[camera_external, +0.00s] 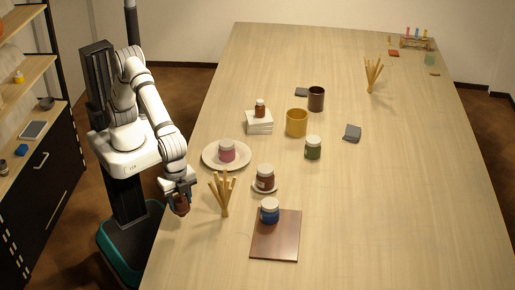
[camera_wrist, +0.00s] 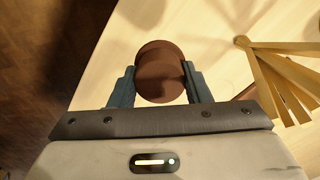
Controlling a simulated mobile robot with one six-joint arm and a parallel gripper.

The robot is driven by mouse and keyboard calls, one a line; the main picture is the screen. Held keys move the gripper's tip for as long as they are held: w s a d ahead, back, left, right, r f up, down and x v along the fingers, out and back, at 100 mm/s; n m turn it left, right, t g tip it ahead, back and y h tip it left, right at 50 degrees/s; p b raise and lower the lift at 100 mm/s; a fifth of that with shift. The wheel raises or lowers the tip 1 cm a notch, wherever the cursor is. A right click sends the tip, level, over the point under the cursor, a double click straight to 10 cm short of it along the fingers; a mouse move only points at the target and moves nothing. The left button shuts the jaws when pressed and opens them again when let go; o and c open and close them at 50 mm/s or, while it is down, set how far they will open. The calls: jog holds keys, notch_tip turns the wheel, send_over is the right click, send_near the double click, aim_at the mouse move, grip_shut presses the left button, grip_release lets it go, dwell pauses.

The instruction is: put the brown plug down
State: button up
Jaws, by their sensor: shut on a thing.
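The brown plug (camera_wrist: 160,72) is a round, dark reddish-brown piece held between the two blue-grey fingers of my gripper (camera_wrist: 161,85) in the wrist view. In the external view my gripper (camera_external: 180,197) is at the left edge of the long table, and the brown plug (camera_external: 181,206) shows below its fingers. My gripper is shut on the plug. I cannot tell whether the plug touches the tabletop or hangs just above it.
A holder of wooden sticks (camera_external: 224,195) stands close right of my gripper. The table's right half (camera_external: 400,200) is largely clear.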

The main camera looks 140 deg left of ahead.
aim_at(182, 215)
notch_tip(182, 215, up, 2)
jog(key=shift+s+a, duration=0.1)
jog(key=shift+a, duration=0.15)
jog(key=s+a+f+m, duration=0.1)
jog(key=s+a+f, duration=0.2)
jog(key=a+f, duration=0.2)
jog(key=s+a+f+m, duration=0.1)
jog(key=s+a+f, duration=0.1)
jog(key=f, duration=0.1)
jog(key=shift+s+a+m, duration=0.3)
jog(key=shift+a, duration=0.05)
jog(key=shift+w+d, duration=0.1)
jog(key=w+d+r+n, duration=0.1)
jog(key=w+d+r, duration=0.2)
jog(key=d+r, duration=0.2)
jog(key=w+d+r+n, duration=0.1)
jog(key=w+d+r, duration=0.1)
jog(key=d+r, duration=0.1)
jog(key=shift+w+r+n, duration=0.25)
jog(key=shift+w+n, duration=0.05)
jog(key=shift+w, duration=0.05)
jog(key=shift+f, duration=0.15)
notch_tip(182, 215, down, 9)
jog(key=shift+f+p, duration=0.2)
jog(key=shift+p, duration=0.55)
